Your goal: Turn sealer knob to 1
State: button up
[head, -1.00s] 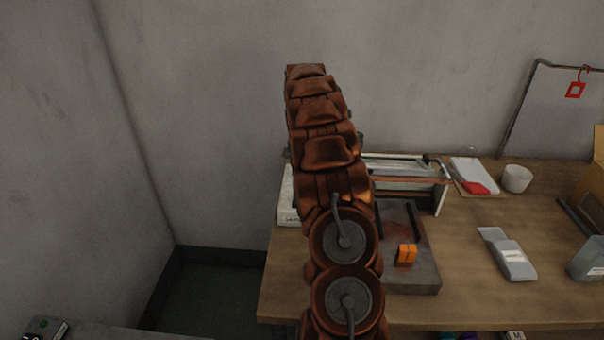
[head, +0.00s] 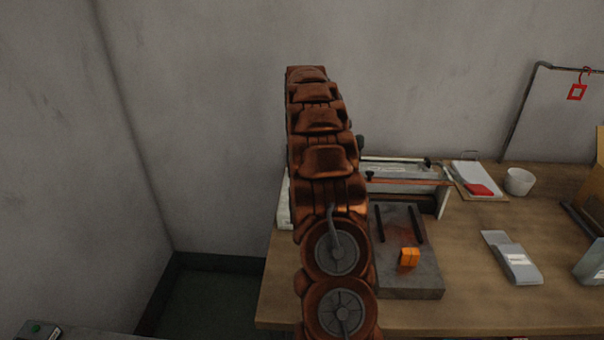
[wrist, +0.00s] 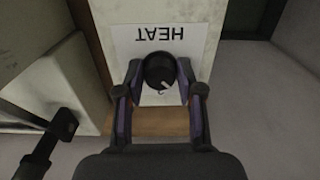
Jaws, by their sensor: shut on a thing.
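The sealer knob (wrist: 159,70) is a round black dial with a pale pointer mark, on the sealer's white face under an upside-down HEAT label (wrist: 161,33) in the wrist view. The pointer slants; no dial numbers can be read. My gripper (wrist: 160,80) has a finger on each side of the knob and is shut on it. In the head view, the sealer (head: 405,172) stands at the back left of the table, partly hidden behind my arm. The knob and my gripper are hidden there.
A grey slab (head: 410,282) with an orange block (head: 410,257) lies in front of the sealer on the wooden table (head: 470,285). A white cup (head: 519,181) and a grey packet (head: 512,257) are to the right. Walls stand behind and left.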

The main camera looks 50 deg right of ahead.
jog(key=shift+s+f, duration=0.1)
jog(key=shift+s, duration=0.05)
jog(key=o, duration=1.2)
jog(key=shift+c, duration=0.2)
notch_tip(320, 180, up, 12)
jog(key=shift+a, duration=0.1)
dwell(0.5)
